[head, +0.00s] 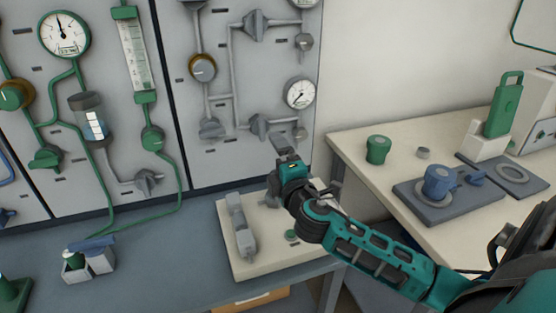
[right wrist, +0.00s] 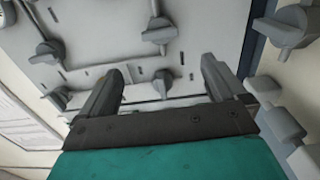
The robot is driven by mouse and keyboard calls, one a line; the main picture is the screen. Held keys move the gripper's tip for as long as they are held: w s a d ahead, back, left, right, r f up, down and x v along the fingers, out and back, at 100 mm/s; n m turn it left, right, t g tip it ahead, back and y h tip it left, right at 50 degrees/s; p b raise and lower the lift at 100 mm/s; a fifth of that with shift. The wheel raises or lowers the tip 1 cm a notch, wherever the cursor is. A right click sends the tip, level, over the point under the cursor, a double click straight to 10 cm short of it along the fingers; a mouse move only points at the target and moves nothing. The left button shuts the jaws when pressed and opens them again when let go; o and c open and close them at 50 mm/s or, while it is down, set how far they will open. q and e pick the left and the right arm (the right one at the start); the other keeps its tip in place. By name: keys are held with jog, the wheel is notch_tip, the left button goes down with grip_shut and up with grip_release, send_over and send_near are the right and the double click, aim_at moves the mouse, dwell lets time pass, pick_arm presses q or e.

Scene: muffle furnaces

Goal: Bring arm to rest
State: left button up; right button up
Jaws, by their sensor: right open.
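My right arm (head: 380,258) comes in from the lower right in the head view and reaches over a cream board on the bench. My right gripper (head: 284,146) is raised in front of the grey valve panel (head: 225,130). In the right wrist view its two fingers (right wrist: 160,92) stand wide apart with nothing between them. The panel with its grey valves (right wrist: 158,32) shows beyond the fingers. My left gripper is not in view.
The cream board (head: 262,268) carries a grey fixture (head: 240,226). A side table (head: 350,150) at the right holds a green knob (head: 378,149), a blue-grey plate (head: 452,212) and a green-handled part (head: 504,106). A gauge panel (head: 85,160) stands at the left.

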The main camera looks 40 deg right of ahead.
jog(key=shift+f, duration=0.1)
jog(key=s+a+f+m+g+y, duration=0.1)
jog(key=s+a+f+m+g, duration=0.2)
jog(key=s+f+m+g, duration=0.25)
jog(key=s+a+f+m+g+y, duration=0.1)
jog(key=s+a+f+m+g, duration=0.25)
jog(key=s+f, duration=0.4)
jog(key=s+a+m+g+y, duration=0.2)
jog(key=s+a, duration=0.2)
jog(key=s, duration=0.3)
jog(key=s+a+m+g+y, duration=0.2)
jog(key=s+a+g, duration=0.15)
jog(key=s, duration=0.35)
jog(key=w+a+f+n+t+y, duration=0.1)
jog(key=w+a+f+t, duration=0.2)
jog(key=w+f+t, duration=0.4)
notch_tip(320, 180, down, 2)
jog(key=shift+w+a+f+t+y+p, duration=0.15)
jog(key=shift+a+t+y+p, duration=0.15)
jog(key=shift+t, duration=0.25)
jog(key=shift+c, duration=0.3)
